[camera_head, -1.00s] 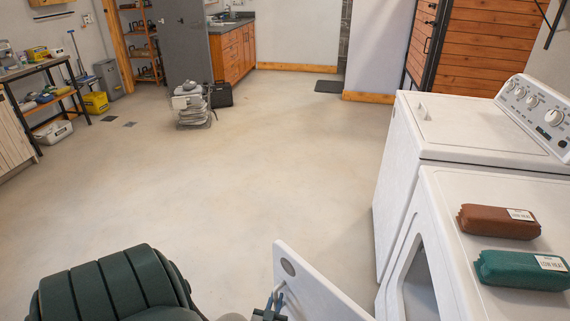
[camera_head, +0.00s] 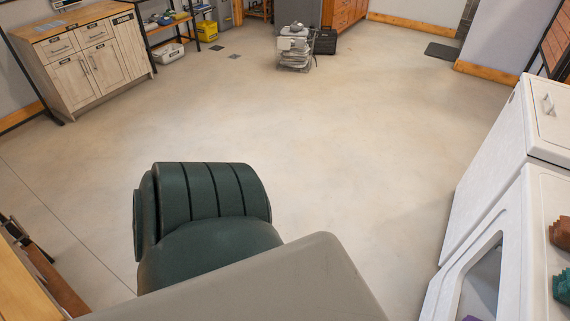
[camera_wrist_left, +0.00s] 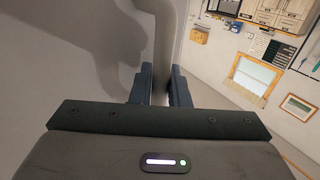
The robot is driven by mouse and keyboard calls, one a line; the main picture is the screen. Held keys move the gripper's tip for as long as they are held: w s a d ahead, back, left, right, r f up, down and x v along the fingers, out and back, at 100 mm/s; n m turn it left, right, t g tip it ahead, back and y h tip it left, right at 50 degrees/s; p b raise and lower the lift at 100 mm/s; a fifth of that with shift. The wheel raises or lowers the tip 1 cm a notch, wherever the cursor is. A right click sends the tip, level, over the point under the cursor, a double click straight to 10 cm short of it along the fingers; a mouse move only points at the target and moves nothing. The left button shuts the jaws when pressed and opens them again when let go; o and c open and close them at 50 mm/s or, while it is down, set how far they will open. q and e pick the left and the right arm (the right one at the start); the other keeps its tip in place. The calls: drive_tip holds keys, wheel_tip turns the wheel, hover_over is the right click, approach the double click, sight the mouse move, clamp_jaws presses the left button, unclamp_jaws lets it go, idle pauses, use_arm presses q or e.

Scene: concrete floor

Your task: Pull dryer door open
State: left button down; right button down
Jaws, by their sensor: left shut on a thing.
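The white dryer (camera_head: 508,240) stands at the right edge of the head view. Its front opening (camera_head: 484,285) is uncovered, with a dark inside. The door is not clearly seen in the head view. In the left wrist view a grey, shadowed panel, seemingly the dryer door (camera_wrist_left: 75,60), fills the left side. My left gripper (camera_wrist_left: 157,85) is shut on the door handle (camera_wrist_left: 163,40), a pale bar running between its fingers. The handle's far part is out of frame. My right gripper is in neither view.
A second white machine (camera_head: 495,170) stands behind the dryer. Brown (camera_head: 561,233) and green (camera_head: 563,287) packages lie on the dryer top, cut by the frame. A wooden cabinet (camera_head: 90,65) stands far left. The middle floor is open, with a grey machine (camera_head: 294,45) far back.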

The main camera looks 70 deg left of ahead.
use_arm(q)
drive_tip(key=shift+s+d+n+g, duration=0.3)
drive_tip(key=shift+s+d, duration=0.5)
drive_tip(key=shift+s, duration=0.15)
drive_tip(key=c, duration=1.7)
unclamp_jaws()
drive_tip(key=shift+c, duration=0.2)
